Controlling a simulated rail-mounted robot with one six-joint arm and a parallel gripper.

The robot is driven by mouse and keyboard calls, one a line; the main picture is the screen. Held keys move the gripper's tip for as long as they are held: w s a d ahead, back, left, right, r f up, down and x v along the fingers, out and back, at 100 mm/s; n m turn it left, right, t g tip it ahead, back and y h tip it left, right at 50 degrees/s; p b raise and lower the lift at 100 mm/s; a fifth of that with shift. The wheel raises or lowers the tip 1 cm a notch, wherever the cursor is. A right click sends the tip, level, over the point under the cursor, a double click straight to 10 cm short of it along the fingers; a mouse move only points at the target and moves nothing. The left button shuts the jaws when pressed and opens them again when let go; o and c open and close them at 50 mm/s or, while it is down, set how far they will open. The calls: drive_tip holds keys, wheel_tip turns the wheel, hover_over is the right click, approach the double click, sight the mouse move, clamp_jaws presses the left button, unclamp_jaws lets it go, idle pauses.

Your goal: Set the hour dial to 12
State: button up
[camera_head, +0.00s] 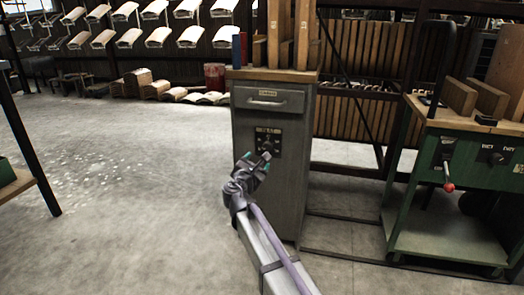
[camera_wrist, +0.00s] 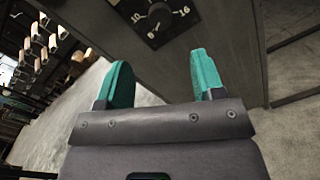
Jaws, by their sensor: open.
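The hour dial (camera_wrist: 160,14) is a dark knob on a black panel with white numbers, at the top edge of the wrist view, partly cut off. A 10 and a 16 are readable around it; its setting is not clear. In the head view the dial panel (camera_head: 266,131) sits on the front of a grey cabinet, below a drawer, and my gripper partly covers its lower area. My gripper (camera_wrist: 162,62) has two teal fingers, spread apart with nothing between them. It also shows in the head view (camera_head: 257,163), close to the cabinet front, just below the panel.
The grey cabinet (camera_head: 270,205) has a drawer handle (camera_head: 267,101) above the panel and upright boards on top. A green cart (camera_head: 455,180) with a red-knobbed lever (camera_head: 448,186) stands to the right. The concrete floor (camera_head: 125,200) to the left is open.

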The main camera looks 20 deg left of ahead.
sight(267, 148)
drive_tip(key=w, duration=1)
drive_tip(key=shift+w+a, duration=0.3)
drive_tip(key=shift+a, duration=0.1)
drive_tip(key=shift+c, duration=0.3)
drive_tip(key=c, duration=0.9)
drive_tip(key=shift+o, duration=0.2)
drive_tip(key=shift+m, duration=0.3)
